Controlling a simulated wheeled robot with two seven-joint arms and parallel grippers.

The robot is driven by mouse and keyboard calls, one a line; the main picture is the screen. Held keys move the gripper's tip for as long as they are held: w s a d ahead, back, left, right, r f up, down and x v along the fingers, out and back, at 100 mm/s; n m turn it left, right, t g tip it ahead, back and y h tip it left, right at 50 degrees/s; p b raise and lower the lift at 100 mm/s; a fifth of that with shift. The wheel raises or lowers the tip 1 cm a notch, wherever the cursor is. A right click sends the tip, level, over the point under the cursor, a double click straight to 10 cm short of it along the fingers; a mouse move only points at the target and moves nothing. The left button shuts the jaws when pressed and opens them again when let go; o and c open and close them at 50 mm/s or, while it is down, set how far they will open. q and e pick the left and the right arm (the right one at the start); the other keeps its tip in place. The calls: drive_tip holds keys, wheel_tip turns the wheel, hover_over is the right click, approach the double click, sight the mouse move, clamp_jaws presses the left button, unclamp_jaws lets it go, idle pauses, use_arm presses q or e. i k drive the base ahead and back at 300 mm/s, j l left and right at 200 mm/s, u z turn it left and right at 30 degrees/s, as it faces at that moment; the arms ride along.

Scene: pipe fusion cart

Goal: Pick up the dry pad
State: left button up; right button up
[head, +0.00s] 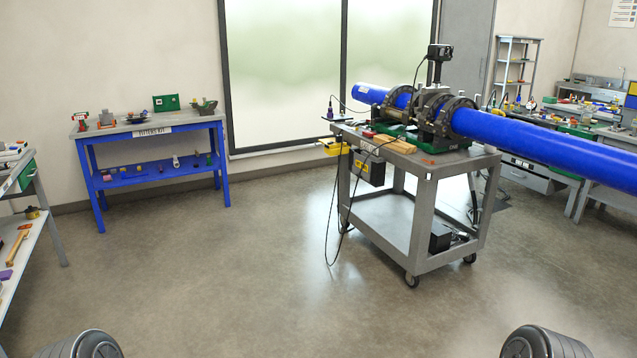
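I cannot pick out the dry pad with certainty at this distance. The grey wheeled cart (421,168) stands right of the middle and carries a pipe fusion machine (432,112) clamped around a long blue pipe (545,138). Neither of my grippers is in view. Only rounded grey parts of my arms show at the bottom left and bottom right corners.
A blue workbench (154,144) with small tools stands against the left wall. A shelf (22,238) with a mallet is at the left edge. Benches (584,129) fill the right. Cables hang from the cart's left side. The floor (235,270) before me is clear.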

sight(369, 134)
drive_tip(key=i+z, duration=0.2)
drive_tip(key=i, duration=0.55)
drive_tip(key=i+z, duration=0.2)
drive_tip(key=i, duration=0.55)
drive_tip(key=i+j+z, duration=0.2)
drive_tip(key=i, duration=0.55)
drive_tip(key=i+l+u, duration=0.15)
drive_tip(key=i, duration=0.3)
drive_tip(key=i+l+u, duration=0.15)
drive_tip(key=i, duration=0.3)
drive_tip(key=i+l+u, duration=0.15)
drive_tip(key=i+l, duration=0.2)
drive_tip(key=i, duration=0.05)
